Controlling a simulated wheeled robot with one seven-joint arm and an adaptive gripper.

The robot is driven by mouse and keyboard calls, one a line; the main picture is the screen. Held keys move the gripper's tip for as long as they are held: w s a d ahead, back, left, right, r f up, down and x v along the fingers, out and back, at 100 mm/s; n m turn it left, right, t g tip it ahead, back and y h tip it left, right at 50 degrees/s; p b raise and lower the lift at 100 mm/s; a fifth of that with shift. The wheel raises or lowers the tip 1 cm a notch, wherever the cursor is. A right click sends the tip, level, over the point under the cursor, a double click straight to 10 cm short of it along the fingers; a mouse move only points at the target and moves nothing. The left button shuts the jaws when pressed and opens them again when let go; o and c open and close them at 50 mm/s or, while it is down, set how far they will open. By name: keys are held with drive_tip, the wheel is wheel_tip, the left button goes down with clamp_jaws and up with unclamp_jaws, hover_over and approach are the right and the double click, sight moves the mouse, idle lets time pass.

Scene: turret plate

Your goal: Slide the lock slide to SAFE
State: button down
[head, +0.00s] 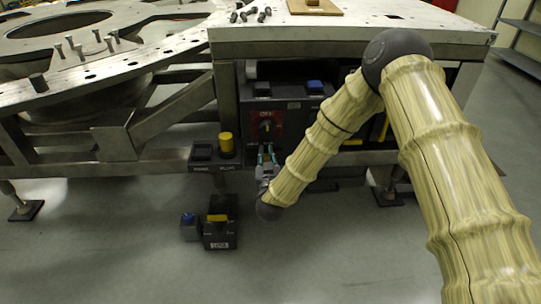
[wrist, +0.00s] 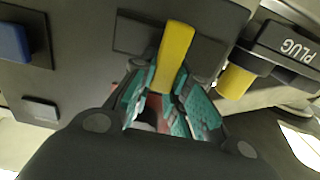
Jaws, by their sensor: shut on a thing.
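My gripper (head: 267,153) is in front of the lower part of a dark control panel (head: 293,122), below the rotary switch on its red plate (head: 254,123). In the wrist view my gripper (wrist: 170,98) has its teal fingers shut on a yellow tab, which looks like the lock slide (wrist: 175,52). The tab stands out from a dark plate (wrist: 130,33) on the panel. No SAFE mark can be read. In the head view my fingers hide the tab. In the wrist view the red plate shows only in small parts behind the fingers.
A block marked PLUG with a yellow cylinder (head: 227,144) is left of my gripper, close by in the wrist view too. A blue button (head: 315,87) sits at the panel's upper right. A dark box (head: 220,230) with a yellow part stands on the floor. A steel table (head: 350,32) overhangs the panel.

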drive_tip(key=shift+d, duration=0.25)
drive_tip(key=c, duration=1.4)
unclamp_jaws()
drive_tip(key=shift+d, duration=0.15)
drive_tip(key=shift+o, duration=0.2)
drive_tip(key=shift+a, duration=0.2)
drive_tip(key=shift+s, duration=0.1)
drive_tip(key=shift+s, duration=0.3)
drive_tip(key=s+d, duration=0.1)
drive_tip(key=s, duration=1)
drive_tip(key=shift+s, duration=0.1)
